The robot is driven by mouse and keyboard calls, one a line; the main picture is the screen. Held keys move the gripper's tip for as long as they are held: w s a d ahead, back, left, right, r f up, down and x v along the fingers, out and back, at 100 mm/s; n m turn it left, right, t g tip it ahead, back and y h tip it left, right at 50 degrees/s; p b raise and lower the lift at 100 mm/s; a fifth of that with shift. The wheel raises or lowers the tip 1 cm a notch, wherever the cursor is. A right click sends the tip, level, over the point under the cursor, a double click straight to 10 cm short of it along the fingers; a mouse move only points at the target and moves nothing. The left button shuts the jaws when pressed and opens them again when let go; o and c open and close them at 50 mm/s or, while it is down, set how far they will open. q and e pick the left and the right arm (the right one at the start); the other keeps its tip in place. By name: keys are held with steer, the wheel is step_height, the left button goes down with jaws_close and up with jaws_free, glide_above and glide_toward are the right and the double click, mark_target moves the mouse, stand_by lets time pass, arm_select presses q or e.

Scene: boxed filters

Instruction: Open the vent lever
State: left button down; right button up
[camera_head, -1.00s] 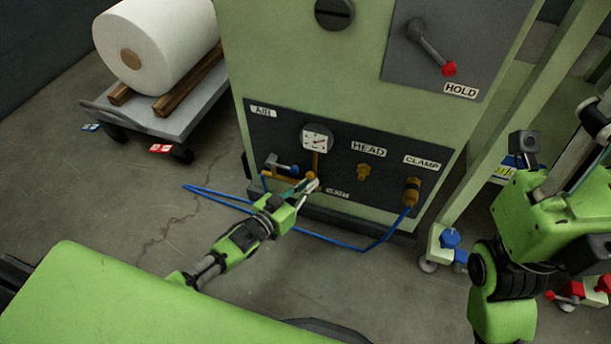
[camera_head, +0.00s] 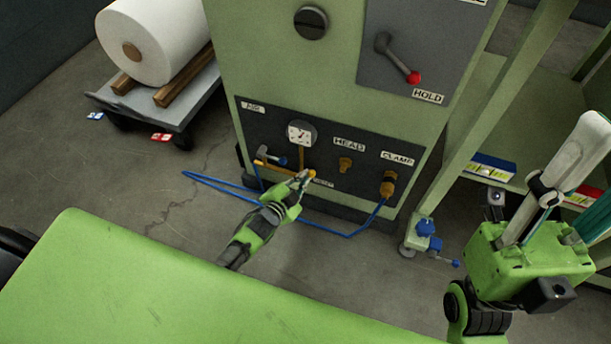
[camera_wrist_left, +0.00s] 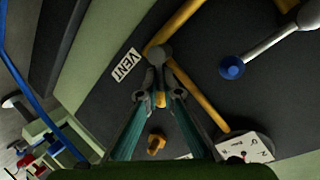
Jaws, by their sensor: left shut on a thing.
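My left gripper (camera_head: 302,178) reaches the lower edge of the dark valve panel (camera_head: 322,184). In the left wrist view its fingers (camera_wrist_left: 158,94) are closed around a small part beside the VENT label (camera_wrist_left: 125,64), which I take as the vent lever. The fingers hide most of it; a little yellow (camera_wrist_left: 161,99) shows between them. A grey round joint (camera_wrist_left: 160,55) on the yellow pipe (camera_wrist_left: 196,97) lies just past the fingertips.
A grey lever with a blue knob (camera_wrist_left: 232,67) sits near the vent fitting. A gauge (camera_head: 301,133), HEAD fitting (camera_head: 345,164) and CLAMP fitting (camera_head: 388,184) are on the panel. A blue hose (camera_head: 347,236) loops across the floor. A cart with a white roll (camera_head: 157,38) stands left.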

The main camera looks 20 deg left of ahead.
arm_select(q)
steer(key=shift+d+f+m, duration=0.15)
steer(key=shift+d+m, duration=0.05)
steer(key=shift+m, duration=0.1)
steer(key=shift+y, duration=0.3)
steer(key=c, duration=2.2)
jaws_free()
steer(key=v, duration=1.2)
steer(key=shift+a, duration=0.1)
